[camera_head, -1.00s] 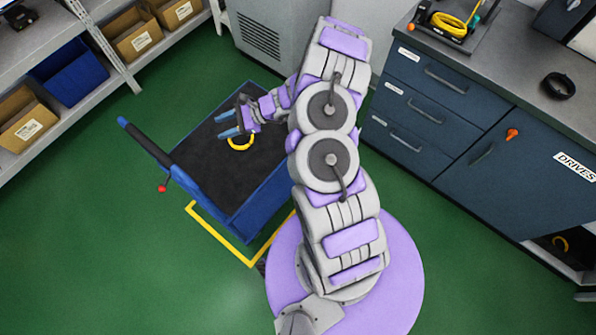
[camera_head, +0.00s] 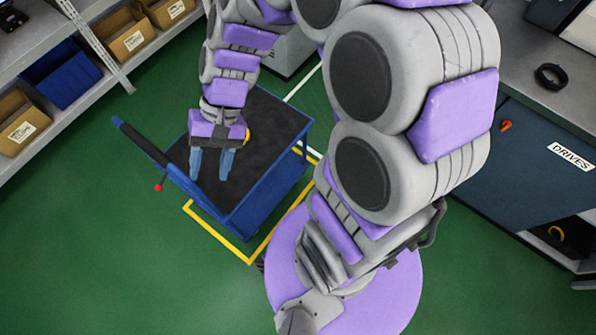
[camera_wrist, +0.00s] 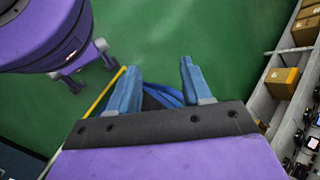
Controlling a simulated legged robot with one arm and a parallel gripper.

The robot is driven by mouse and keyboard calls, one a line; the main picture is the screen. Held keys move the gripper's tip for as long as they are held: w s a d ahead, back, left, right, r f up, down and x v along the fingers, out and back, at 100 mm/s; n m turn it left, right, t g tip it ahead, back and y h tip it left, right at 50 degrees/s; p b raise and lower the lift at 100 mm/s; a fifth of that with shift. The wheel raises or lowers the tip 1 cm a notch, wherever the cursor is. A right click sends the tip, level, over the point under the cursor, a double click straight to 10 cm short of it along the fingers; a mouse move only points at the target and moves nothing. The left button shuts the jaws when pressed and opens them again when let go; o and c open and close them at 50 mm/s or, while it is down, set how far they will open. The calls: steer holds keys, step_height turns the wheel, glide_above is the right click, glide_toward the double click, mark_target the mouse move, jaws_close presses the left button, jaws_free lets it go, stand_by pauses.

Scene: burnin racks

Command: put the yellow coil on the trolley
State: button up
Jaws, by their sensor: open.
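The blue trolley (camera_head: 268,118) with a black deck stands left of centre in the head view. A small piece of a yellow coil (camera_head: 247,136) shows over the deck, just right of my gripper; most of it is hidden behind the gripper. My gripper (camera_head: 211,178) is open over the trolley's near-left part, fingers pointing toward the viewer, with nothing between them. In the wrist view, the open fingers (camera_wrist: 158,80) have part of the blue trolley between them, and no coil shows. Another yellow coil (camera_head: 556,233) sits in the open bay under the bench.
Shelving with a blue bin (camera_head: 62,73) and cardboard boxes (camera_head: 125,33) is at the left. The blue DRIVES cabinet (camera_head: 520,150) stands right, with a black ring (camera_head: 551,77) on its top. Yellow tape (camera_head: 220,236) marks the floor around the trolley. Green floor is clear in front.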

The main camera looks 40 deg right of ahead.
steer(key=s+d+r+n+t+h, duration=0.1)
steer(key=s+d+r+n+h, duration=0.2)
steer(key=s+d+h, duration=0.4)
steer(key=shift+s+d+r+t, duration=0.15)
steer(key=shift+s+d+t, duration=0.25)
steer(key=shift+s+d, duration=2.3)
steer(key=shift+s+a, duration=0.25)
steer(key=shift+a, duration=0.05)
